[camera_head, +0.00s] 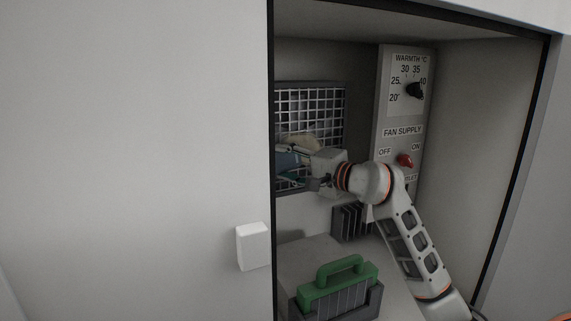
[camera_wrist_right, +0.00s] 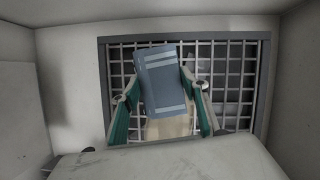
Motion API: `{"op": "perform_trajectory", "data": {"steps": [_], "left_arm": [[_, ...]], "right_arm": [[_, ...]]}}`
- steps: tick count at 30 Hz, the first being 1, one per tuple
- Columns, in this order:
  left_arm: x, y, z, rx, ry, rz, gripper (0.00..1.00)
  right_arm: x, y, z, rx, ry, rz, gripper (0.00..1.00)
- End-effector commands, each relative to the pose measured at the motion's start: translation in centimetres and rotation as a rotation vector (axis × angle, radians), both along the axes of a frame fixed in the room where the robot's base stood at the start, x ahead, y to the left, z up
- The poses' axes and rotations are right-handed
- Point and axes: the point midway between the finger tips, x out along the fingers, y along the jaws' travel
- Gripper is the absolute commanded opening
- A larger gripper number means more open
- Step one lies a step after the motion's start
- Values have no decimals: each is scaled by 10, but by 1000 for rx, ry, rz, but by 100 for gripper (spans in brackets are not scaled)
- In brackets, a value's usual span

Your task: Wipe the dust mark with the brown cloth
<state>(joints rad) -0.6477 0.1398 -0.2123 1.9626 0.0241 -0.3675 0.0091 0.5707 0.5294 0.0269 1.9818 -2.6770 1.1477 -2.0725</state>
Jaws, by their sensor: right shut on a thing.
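My right gripper (camera_head: 287,164) reaches into the recess toward the wire grille. In the right wrist view its two green-padded fingers (camera_wrist_right: 165,110) are shut on a blue-grey striped piece (camera_wrist_right: 160,82), flat and rectangular, slightly tilted. It also shows in the head view (camera_head: 286,158), partly behind the gripper. It looks blue-grey, not brown; I see no brown cloth. A pale tan patch (camera_head: 303,143) shows at the grille, and in the wrist view (camera_wrist_right: 170,128) below the held piece. I cannot tell whether it is the dust mark. My left gripper is not in view.
The grille (camera_head: 338,98) is set in the recess's back wall. A control panel (camera_head: 381,120) with a warmth dial (camera_head: 414,90) and red switch (camera_head: 405,160) stands to its right. A green-handled item (camera_head: 340,283) sits on the recess floor. A white door (camera_head: 140,150) covers the left.

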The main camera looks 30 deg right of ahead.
Motion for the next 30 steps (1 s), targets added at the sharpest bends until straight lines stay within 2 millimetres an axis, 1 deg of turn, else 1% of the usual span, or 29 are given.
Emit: {"op": "perform_trajectory", "data": {"steps": [30], "left_arm": [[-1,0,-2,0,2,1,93]], "right_arm": [[18,-1,0,0,-1,0,23]]}}
